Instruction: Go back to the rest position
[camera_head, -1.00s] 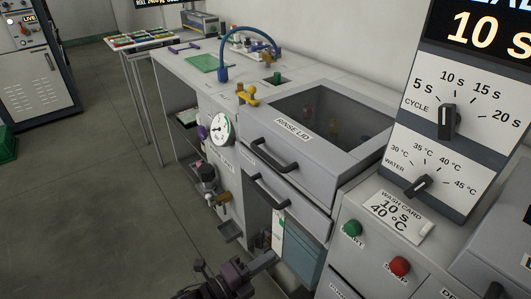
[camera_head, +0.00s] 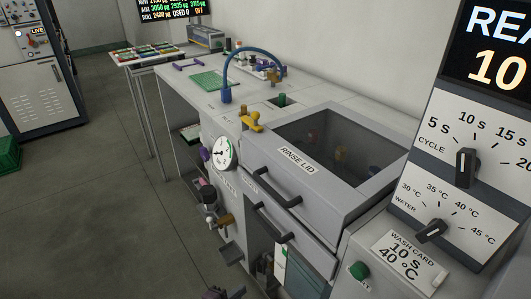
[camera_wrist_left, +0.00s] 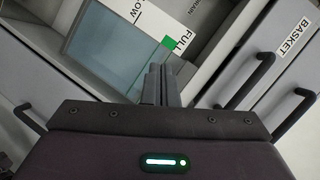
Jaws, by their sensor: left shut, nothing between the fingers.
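My left gripper (camera_wrist_left: 158,82) shows in the left wrist view with its two grey fingers together and nothing between them. It is in front of a blue-grey translucent panel (camera_wrist_left: 112,45) beside a white strip with a green mark and the word FULL (camera_wrist_left: 180,30). I cannot tell whether the fingertips touch anything. In the head view only a small dark part of my left arm shows at the bottom edge; the fingers are out of the picture there. My right gripper is in neither view.
The rinse unit with its windowed RINSE LID (camera_head: 300,160) and dark handles (camera_head: 275,187) stands in the middle. The dial panel (camera_head: 455,180) and green button (camera_head: 359,270) are at the right. A handle by the BASKET label (camera_wrist_left: 290,38) is near my gripper.

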